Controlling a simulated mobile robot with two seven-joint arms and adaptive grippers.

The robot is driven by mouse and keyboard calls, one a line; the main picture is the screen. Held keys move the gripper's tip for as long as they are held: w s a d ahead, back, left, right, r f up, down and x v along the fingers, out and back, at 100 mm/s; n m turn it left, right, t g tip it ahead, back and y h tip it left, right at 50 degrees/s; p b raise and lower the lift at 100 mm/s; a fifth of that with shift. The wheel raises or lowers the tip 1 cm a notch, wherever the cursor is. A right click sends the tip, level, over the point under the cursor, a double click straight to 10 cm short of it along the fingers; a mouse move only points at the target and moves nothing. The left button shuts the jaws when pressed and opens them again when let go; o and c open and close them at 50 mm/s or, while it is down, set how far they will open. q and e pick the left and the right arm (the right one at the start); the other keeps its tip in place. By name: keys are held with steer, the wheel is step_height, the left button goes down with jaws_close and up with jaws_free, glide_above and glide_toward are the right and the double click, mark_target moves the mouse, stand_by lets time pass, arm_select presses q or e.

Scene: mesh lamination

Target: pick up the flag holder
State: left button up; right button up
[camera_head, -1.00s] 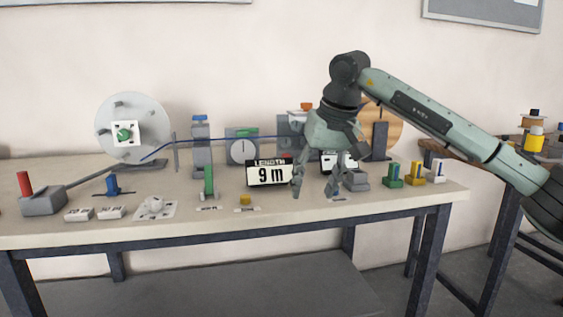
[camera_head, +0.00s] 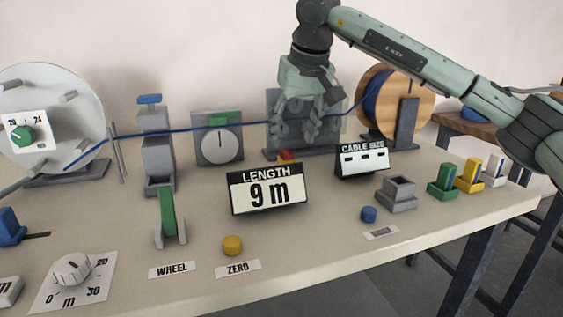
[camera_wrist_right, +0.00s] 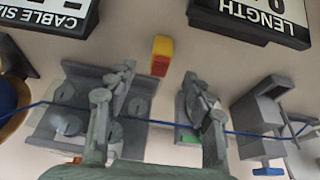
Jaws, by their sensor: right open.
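My right gripper (camera_head: 294,138) is open and empty, fingers pointing down in front of a grey upright block (camera_head: 332,125) at the back of the bench. In the right wrist view its fingers (camera_wrist_right: 155,125) straddle a gap; the left one overlaps a grey fixture with round rollers (camera_wrist_right: 72,122). No thing is labelled as a flag holder, so I cannot tell for sure which it is. A small red and yellow block (camera_head: 286,156) is partly hidden behind the LENGTH sign; it shows whole in the wrist view (camera_wrist_right: 161,55), apart from the fingers. My left gripper is out of view.
The LENGTH sign (camera_head: 268,189) and CABLE SIZE sign (camera_head: 362,161) stand in front of the gripper. A blue cable (camera_head: 240,124) runs across the back to a wooden spool (camera_head: 415,95). Green (camera_head: 443,182), yellow (camera_head: 469,176) and white (camera_head: 494,171) holders stand at right.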

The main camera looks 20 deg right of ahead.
mark_target(287, 157)
steer(key=shift+x, duration=0.85)
steer(key=x, duration=0.4)
steer(key=shift+w+a+f+p, duration=0.1)
steer(key=shift+w+p, duration=0.2)
steer(key=shift+p, duration=0.05)
steer(key=shift+w+f, duration=0.2)
steer(key=shift+f, duration=0.15)
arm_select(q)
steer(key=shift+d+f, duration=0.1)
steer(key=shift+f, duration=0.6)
arm_select(e)
steer(key=shift+c, duration=0.5)
jaws_close()
steer(key=shift+r, duration=0.15)
